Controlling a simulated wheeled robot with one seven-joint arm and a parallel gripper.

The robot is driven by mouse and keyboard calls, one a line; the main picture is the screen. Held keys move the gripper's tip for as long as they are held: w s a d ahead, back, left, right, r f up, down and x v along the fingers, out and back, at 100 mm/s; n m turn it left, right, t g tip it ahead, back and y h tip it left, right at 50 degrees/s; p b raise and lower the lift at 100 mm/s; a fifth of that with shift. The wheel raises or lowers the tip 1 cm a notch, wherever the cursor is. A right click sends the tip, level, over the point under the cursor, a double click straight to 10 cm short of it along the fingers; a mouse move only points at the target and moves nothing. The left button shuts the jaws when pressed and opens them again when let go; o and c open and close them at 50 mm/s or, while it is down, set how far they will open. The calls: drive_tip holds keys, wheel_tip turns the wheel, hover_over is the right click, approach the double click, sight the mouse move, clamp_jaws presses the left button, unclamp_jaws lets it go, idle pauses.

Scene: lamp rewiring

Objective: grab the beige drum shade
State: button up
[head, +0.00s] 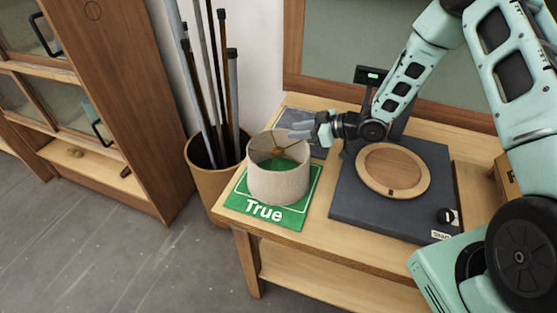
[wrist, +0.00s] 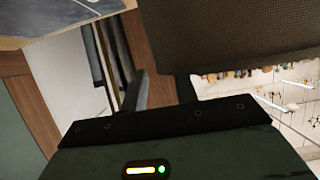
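The beige drum shade (head: 280,185) stands upright on a green mat marked "True" (head: 300,214), at the left end of the wooden bench in the head view. Its open top shows a brass-coloured fitting inside. My gripper (head: 301,133) is at the shade's back right rim, sideways on. In the wrist view the shade (wrist: 235,35) is a dark woven wall filling the upper right. My two fingers (wrist: 163,90) show with a gap between them, close to the shade's edge. I cannot tell whether they touch it.
A dark platform with a round wooden ring (head: 375,190) sits right of the shade. A bin (head: 205,172) of long rods stands behind left of the bench. A wooden cabinet (head: 120,110) is at the left, with open floor (head: 110,260) in front.

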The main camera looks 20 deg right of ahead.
drive_tip(key=shift+x, duration=1)
clamp_jaws()
